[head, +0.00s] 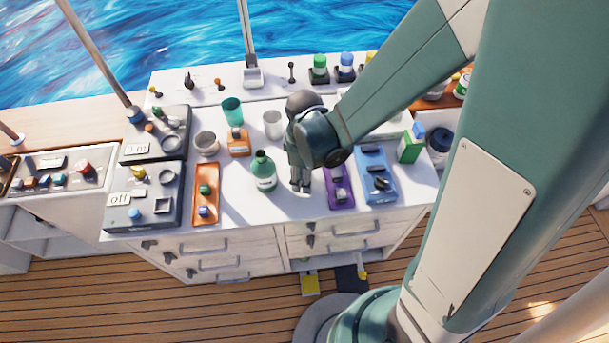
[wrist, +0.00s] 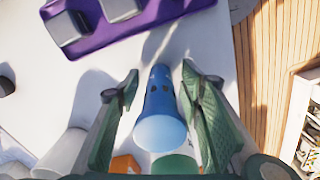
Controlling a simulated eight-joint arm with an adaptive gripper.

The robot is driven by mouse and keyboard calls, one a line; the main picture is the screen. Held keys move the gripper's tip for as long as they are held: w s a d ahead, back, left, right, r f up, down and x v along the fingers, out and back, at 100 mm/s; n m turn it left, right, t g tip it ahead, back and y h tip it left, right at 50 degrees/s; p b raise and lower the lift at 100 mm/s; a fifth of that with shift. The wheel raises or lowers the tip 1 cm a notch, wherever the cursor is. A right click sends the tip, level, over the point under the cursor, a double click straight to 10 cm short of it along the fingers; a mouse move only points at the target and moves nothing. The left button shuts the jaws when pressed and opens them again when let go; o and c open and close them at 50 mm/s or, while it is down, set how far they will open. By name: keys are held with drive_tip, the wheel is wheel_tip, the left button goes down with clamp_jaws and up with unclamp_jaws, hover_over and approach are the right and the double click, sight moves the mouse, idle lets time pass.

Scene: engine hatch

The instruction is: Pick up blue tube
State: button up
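The blue tube (wrist: 160,112) is a tapered piece with a wide pale blue end towards the camera and dark spots near its narrow end. It lies between the two fingers of my gripper (wrist: 160,76) in the wrist view. The fingers are open, with a visible gap on each side of the tube. In the head view my gripper (head: 300,181) points down over the white counter, left of the purple tray. I cannot make out the tube there; the gripper seems to hide it.
The purple tray (head: 340,187) and blue tray (head: 376,173) are right of my gripper. A green bottle (head: 263,174) stands close on its left. A white cup (head: 272,124), orange block (head: 238,143) and green cup (head: 232,110) are behind. The counter's front edge is near.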

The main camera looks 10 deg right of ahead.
drive_tip(key=c, duration=1.1)
drive_tip(key=shift+r, duration=0.2)
drive_tip(key=shift+r+p, duration=0.6)
drive_tip(key=shift+r, duration=4.2)
